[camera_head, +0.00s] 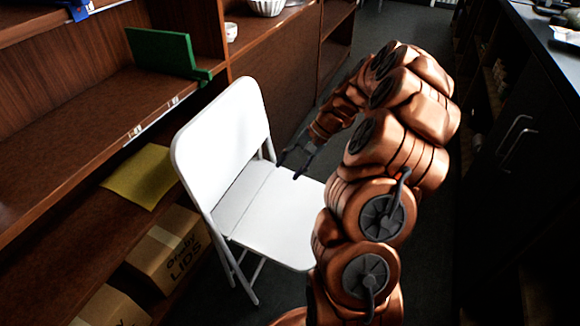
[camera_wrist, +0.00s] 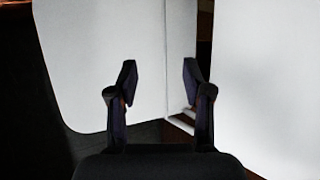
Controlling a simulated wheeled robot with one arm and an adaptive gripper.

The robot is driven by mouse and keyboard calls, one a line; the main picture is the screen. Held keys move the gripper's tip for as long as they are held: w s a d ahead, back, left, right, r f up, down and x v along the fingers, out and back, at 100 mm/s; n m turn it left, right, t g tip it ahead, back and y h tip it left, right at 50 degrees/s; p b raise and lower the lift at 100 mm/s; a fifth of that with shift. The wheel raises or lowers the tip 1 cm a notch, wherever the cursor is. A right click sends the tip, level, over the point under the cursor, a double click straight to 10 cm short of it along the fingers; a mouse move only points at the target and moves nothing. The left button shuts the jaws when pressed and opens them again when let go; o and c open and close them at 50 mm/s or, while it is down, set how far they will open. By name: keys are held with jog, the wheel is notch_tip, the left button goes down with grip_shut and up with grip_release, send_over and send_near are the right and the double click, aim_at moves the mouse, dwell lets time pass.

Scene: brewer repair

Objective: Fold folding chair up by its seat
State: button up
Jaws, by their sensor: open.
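The white folding chair (camera_head: 226,130) stands unfolded on the dark floor, its backrest toward the shelves. Its seat (camera_head: 285,222) lies flat and reaches right behind my arm, which hides its right front part. My gripper (camera_head: 288,170) is open and empty, over the rear part of the seat near the backrest. In the wrist view, the two fingers of my gripper (camera_wrist: 160,80) are apart with a pale panel of the chair (camera_wrist: 95,50) behind them. A second pale panel (camera_wrist: 265,80) fills the right side. I cannot tell whether the fingers touch the chair.
Wooden shelves (camera_head: 80,110) run along the left, holding a green object (camera_head: 160,52), a yellow sheet (camera_head: 140,177) and a cardboard box (camera_head: 168,250) marked LIDS. A dark counter with drawers (camera_head: 530,130) stands on the right. Dark floor lies between them.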

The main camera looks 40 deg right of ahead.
jog(key=v, duration=1.2)
jog(key=shift+f, duration=0.1)
jog(key=shift+c, duration=0.4)
